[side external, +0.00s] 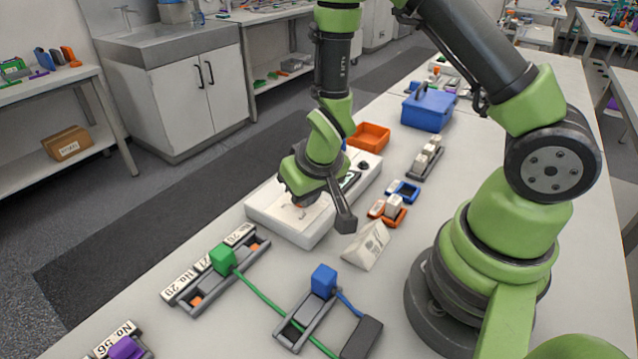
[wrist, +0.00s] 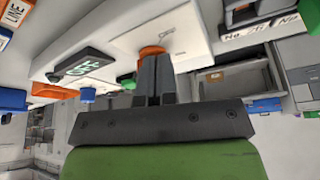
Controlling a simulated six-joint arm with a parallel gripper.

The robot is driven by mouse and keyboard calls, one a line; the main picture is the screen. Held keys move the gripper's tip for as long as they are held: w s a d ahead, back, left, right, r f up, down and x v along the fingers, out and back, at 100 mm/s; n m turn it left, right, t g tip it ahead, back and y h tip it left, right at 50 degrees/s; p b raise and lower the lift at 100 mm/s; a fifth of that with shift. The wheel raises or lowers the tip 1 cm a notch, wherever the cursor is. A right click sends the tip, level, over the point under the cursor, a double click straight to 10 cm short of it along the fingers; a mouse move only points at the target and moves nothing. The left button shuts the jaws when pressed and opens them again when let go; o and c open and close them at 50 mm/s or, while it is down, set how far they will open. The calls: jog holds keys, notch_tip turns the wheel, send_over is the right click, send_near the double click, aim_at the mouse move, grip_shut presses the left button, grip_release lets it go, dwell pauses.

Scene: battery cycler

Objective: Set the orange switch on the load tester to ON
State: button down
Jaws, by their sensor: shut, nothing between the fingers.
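The load tester (side external: 283,229) is a long white box on the bench, with a dark display that also shows in the wrist view (wrist: 84,64). Its orange switch (wrist: 152,50) sits on the pale top panel, right at my fingertips. In the side view only a sliver of orange shows below my gripper (side external: 301,203). My gripper is shut and empty; its fingers (wrist: 154,68) point at the switch and overlap its edge in the wrist view. I cannot tell whether they touch. The switch's position is mostly hidden and its labels are unreadable.
A white wedge (side external: 366,246) and small orange and blue holders (side external: 403,190) stand right of the tester. An orange bin (side external: 371,135) and blue box (side external: 428,110) are behind. Racks with green (side external: 222,258) and blue (side external: 323,280) blocks and a green cable (side external: 265,297) lie in front.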

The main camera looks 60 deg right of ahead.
jog(key=shift+w+a+m+h, duration=0.15)
jog(key=shift+m+h, duration=0.15)
jog(key=shift+m, duration=0.6)
jog(key=shift+w+a, duration=0.15)
jog(key=shift+w, duration=0.1)
dwell(0.4)
dwell(1.3)
jog(key=shift+w+d, duration=0.3)
jog(key=shift+d, duration=0.55)
jog(key=v, duration=1)
jog(key=shift+a, duration=0.45)
jog(key=shift+r, duration=0.1)
